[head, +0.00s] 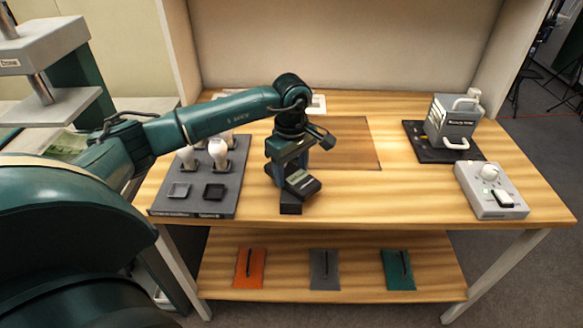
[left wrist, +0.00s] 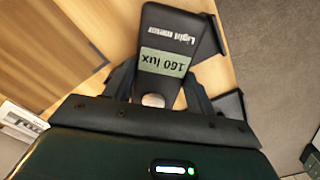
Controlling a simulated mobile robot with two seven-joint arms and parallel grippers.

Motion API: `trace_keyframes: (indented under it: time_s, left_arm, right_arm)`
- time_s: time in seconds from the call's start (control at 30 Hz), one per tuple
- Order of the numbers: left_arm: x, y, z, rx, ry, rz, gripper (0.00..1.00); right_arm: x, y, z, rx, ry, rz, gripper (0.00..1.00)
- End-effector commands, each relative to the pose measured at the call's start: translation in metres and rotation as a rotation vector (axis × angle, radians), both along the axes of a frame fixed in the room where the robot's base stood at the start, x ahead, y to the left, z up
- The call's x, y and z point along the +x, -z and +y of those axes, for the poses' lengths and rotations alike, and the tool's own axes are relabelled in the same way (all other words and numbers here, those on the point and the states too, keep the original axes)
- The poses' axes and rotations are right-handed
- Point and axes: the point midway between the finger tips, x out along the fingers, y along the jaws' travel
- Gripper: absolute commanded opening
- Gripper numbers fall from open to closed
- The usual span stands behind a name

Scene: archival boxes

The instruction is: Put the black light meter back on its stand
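The black light meter (head: 302,183) is tilted just above a small black block, which looks like its stand (head: 290,205), near the table's front edge. In the left wrist view the meter (left wrist: 163,60) shows a pale display reading 160 lux, upside down. My left gripper (left wrist: 160,88) has a finger against each side of the meter and appears shut on it. A dark part of the stand (left wrist: 212,42) shows behind the meter there. Whether the meter touches the stand is hidden. In the head view the left gripper (head: 290,160) reaches down from above. My right gripper is not in view.
A dark tray (head: 222,208) with white bulbs and two small square pieces stands left of the meter. A brown mat (head: 345,140) lies behind. A grey device (head: 452,122) and a light control box (head: 490,190) are at right. The table between is clear. Colored sleeves (head: 325,268) lie on the lower shelf.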

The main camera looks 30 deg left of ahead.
Motion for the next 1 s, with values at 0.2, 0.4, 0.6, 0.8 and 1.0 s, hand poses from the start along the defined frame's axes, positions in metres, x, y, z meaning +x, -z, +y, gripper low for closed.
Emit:
trace_keyframes:
  time_s: [0.2,0.4,0.6,0.8,1.0]
  left_arm:
    - [0.000,0.000,0.000,0.000,0.000,0.000,0.73]
    - [0.000,0.000,0.000,0.000,0.000,0.000,0.78]
    - [0.001,-0.007,0.000,0.000,0.000,-0.002,0.78]
    - [0.002,-0.042,0.000,-0.001,0.000,-0.007,0.78]
    - [0.001,-0.085,0.000,0.000,0.001,-0.006,0.78]
  right_arm:
    - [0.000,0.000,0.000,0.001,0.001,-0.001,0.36]
    - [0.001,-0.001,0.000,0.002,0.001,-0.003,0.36]
    - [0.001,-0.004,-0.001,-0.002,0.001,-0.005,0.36]
    - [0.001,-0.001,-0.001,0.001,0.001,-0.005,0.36]
    - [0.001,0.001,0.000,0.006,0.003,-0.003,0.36]
